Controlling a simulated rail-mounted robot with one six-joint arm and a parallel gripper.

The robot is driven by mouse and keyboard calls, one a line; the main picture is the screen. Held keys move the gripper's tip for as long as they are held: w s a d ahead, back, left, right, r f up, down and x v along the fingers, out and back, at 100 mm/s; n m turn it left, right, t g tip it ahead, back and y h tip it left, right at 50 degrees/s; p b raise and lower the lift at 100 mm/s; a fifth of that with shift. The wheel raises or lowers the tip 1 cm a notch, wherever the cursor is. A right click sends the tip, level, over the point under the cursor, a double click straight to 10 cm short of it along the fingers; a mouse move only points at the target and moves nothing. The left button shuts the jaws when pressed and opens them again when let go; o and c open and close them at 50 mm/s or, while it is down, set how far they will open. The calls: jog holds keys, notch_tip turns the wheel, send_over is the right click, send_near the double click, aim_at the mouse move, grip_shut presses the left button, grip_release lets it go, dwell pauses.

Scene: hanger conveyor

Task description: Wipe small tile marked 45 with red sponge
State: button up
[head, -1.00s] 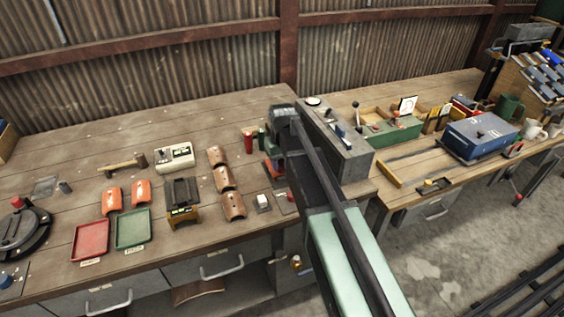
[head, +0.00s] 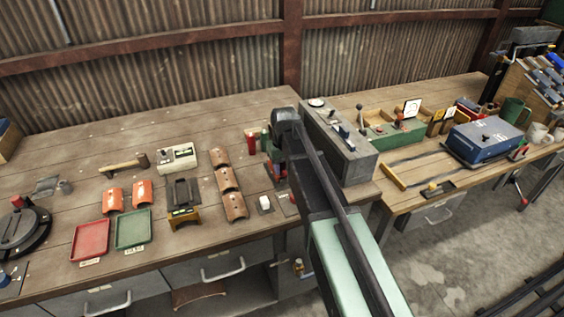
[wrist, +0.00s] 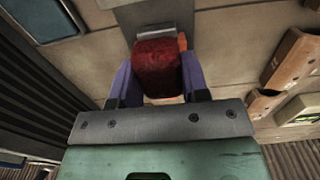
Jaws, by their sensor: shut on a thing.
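My gripper (wrist: 157,85) is shut on a dark red block, the red sponge (wrist: 156,64), held between its two purple fingers in the wrist view. In the head view my gripper (head: 274,172) is over the bench's right part, mostly hidden by my arm. Two small orange curved tiles (head: 113,199) (head: 142,193) lie behind the trays, left of and apart from my gripper. Their markings are too small to read. Larger brown curved tiles (head: 228,180) stand in a row nearer my gripper; one tile (wrist: 290,58) shows at the right of the wrist view.
A red tray (head: 91,240) and a green tray (head: 132,230) lie at the bench front. A black and yellow device (head: 184,198), a white block (head: 264,203) and a white instrument (head: 177,157) stand nearby. A grey box (head: 342,143) is right of my arm.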

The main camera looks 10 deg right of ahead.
jog(key=shift+s+r, duration=0.25)
jog(key=shift+s, duration=0.2)
notch_tip(320, 180, up, 7)
jog(key=p, duration=0.7)
jog(key=shift+w, duration=0.1)
